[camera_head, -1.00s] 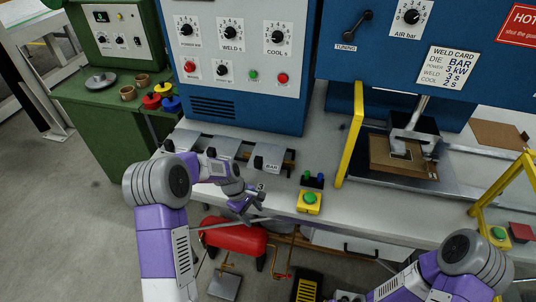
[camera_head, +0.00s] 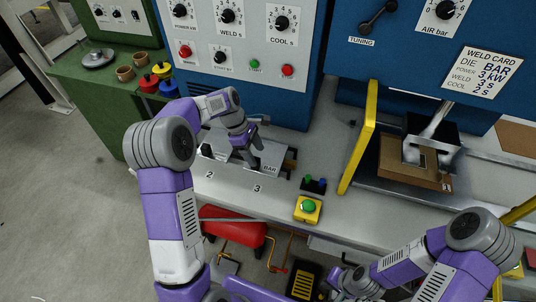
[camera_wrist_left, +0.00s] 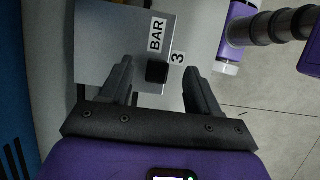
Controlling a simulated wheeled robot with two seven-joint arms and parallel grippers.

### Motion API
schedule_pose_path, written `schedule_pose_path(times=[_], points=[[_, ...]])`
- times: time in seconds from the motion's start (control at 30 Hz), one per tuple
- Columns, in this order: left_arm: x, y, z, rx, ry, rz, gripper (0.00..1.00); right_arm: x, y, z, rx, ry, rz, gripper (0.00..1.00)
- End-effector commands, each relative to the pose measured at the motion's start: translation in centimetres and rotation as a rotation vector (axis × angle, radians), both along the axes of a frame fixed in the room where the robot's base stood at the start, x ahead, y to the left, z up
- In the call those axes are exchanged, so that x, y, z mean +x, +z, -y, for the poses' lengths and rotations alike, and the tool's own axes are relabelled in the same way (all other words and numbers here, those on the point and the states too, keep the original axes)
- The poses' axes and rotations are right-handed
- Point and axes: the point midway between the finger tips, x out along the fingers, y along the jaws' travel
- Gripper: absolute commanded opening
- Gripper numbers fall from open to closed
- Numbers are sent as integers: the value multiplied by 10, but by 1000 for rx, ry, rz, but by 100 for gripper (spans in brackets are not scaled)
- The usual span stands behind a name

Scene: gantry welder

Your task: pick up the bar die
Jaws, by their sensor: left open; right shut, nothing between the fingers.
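The bar die is a grey metal plate (camera_head: 272,153) with a BAR label, lying at the right end of the die rack, behind the number 3 on the bench. In the left wrist view the plate (camera_wrist_left: 110,45) shows its BAR label and a small black knob (camera_wrist_left: 157,72) at its edge. My left gripper (camera_head: 252,155) is open over the front of the die. In the wrist view its fingers (camera_wrist_left: 158,68) stand on either side of the knob; whether they touch it I cannot tell. My right gripper (camera_head: 350,283) is shut and empty, low in front of the bench.
A yellow-based green button (camera_head: 308,208) and a small switch box (camera_head: 315,185) stand right of the die. A yellow guard post (camera_head: 360,150) rises beside the press. The blue cabinet (camera_head: 250,100) stands behind. A red tank (camera_head: 233,232) is under the bench.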

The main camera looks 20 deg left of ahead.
Motion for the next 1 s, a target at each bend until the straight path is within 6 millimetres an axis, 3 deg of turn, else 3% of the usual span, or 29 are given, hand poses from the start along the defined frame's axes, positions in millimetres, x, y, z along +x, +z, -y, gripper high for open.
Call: schedule_pose_path(times=[0.3,0.63,1.0], points=[[2,-44,13,0,-2,-1,62,0,-3,0,0,0,1,0],[2,-49,16,0,-1,1,62,0,-3,0,0,0,1,0],[2,-49,16,0,-1,1,5,0,-3,0,0,0,1,0]])
